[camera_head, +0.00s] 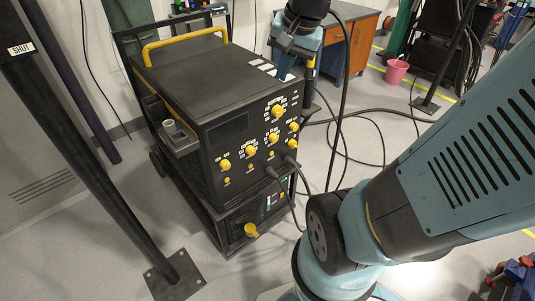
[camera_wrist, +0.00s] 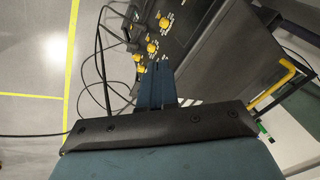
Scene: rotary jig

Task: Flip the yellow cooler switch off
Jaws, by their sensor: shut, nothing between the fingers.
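The welding machine (camera_head: 195,75) is a black cabinet with several yellow knobs (camera_head: 250,150) on its front panel. A yellow switch (camera_head: 251,230) sits on the lower unit beneath that panel, apparently the cooler switch; whether it is on or off I cannot tell. My gripper (camera_head: 284,72) is by the far right corner of the cabinet top, well above the lower unit. In the wrist view my gripper (camera_wrist: 157,68) is shut and empty, its fingers pointing toward the knobbed panel (camera_wrist: 185,22). I cannot make out the cooler switch in that view.
Cables (camera_head: 345,150) hang from the panel and run across the floor on the right. A dark post (camera_head: 90,150) with a floor plate stands at left. A blue and orange workbench (camera_head: 350,45) and pink bucket (camera_head: 396,71) are behind. Floor before the machine is partly clear.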

